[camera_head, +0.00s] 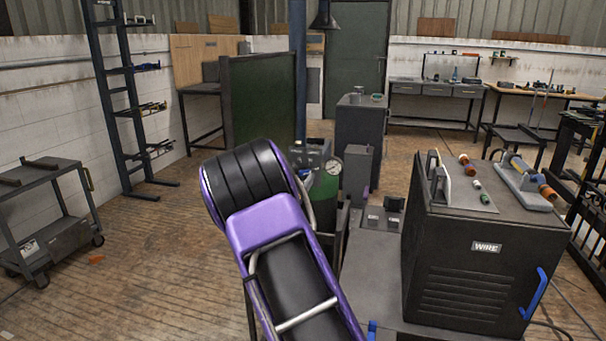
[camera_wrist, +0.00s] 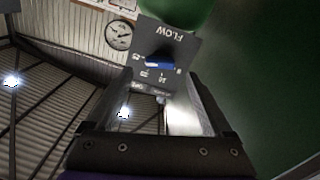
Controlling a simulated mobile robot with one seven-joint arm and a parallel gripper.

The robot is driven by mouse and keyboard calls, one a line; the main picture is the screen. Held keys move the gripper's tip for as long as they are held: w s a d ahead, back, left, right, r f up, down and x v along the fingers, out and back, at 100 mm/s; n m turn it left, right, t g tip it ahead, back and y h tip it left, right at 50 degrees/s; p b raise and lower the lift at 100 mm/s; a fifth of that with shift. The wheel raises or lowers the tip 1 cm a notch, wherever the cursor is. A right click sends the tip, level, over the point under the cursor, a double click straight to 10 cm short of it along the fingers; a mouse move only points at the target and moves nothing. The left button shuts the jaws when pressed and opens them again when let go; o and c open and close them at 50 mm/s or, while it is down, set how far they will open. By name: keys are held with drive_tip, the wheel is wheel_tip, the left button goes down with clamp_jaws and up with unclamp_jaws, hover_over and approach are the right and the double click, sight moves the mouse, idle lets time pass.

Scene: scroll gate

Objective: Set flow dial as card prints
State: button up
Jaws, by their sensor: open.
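The flow dial (camera_wrist: 160,66) is a small blue bar-shaped knob on a dark plate (camera_wrist: 183,46) marked FLOW, which appears upside down in the wrist view. Small white marks ring the knob, too small to read surely. My gripper (camera_wrist: 162,85) is open, its two fingers pointing toward the plate with the knob between and beyond their tips. I cannot tell if they touch it. In the head view my purple and black arm covers the gripper and the dial. A green cylinder (camera_head: 324,192) with a round gauge (camera_head: 334,166) stands just past the arm. I see no readable card.
A dark machine marked WIRE (camera_head: 470,265) with a blue handle stands at right, close to the arm. A grey cart (camera_head: 48,210) stands at left. A green screen (camera_head: 255,110) is behind. The wooden floor at left is mostly clear.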

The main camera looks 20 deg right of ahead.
sight(302, 174)
drive_tip(key=x, duration=0.6)
drive_tip(key=shift+w+d, duration=0.2)
clamp_jaws()
drive_tip(key=shift+a, duration=0.1)
drive_tip(key=n+p, duration=0.2)
drive_tip(key=n, duration=0.2)
drive_tip(key=shift+r+p, duration=0.1)
drive_tip(key=shift+p, duration=0.25)
drive_tip(key=n+p, duration=0.1)
drive_tip(key=n, duration=0.4)
drive_tip(key=shift+n+p, duration=0.3)
drive_tip(key=shift+p, duration=0.05)
idle(0.4)
